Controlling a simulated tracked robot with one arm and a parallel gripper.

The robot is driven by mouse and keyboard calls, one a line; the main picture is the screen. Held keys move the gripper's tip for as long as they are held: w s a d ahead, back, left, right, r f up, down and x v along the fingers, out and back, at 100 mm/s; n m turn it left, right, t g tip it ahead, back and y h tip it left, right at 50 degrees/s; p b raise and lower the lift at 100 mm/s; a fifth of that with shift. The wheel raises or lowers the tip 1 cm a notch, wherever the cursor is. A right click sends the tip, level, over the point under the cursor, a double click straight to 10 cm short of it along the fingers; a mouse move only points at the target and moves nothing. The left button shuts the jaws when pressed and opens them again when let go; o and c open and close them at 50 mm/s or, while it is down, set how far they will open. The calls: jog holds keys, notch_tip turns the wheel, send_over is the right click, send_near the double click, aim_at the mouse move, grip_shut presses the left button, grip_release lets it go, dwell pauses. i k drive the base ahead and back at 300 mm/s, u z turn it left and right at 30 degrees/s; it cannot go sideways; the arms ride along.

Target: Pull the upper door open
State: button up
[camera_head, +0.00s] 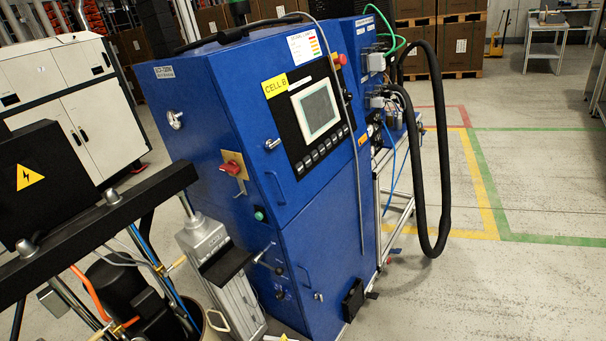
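The blue cabinet (222,108) stands in the middle, seen at an angle from above. Its upper door (318,178) carries a screen (317,109) with a row of dark buttons and a yellow "CELL B" label (274,86). The upper door looks closed. A small silver latch (272,144) and a blue pull handle (275,187) sit near its left edge. The lower door (335,255) below also looks closed. A red rotary switch (232,166) is on the left side face. I see no gripper fingers in this view.
A black beam (95,232), a dark box with a lightning sign (50,180) and a silver post (212,250) fill the lower left foreground. A thick black hose (442,170) hangs right of the cabinet. The floor (500,290) at the lower right is clear.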

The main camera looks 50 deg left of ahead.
aim_at(283, 86)
jog(key=u, duration=0.4)
jog(key=i, duration=0.95)
jog(key=u, duration=0.65)
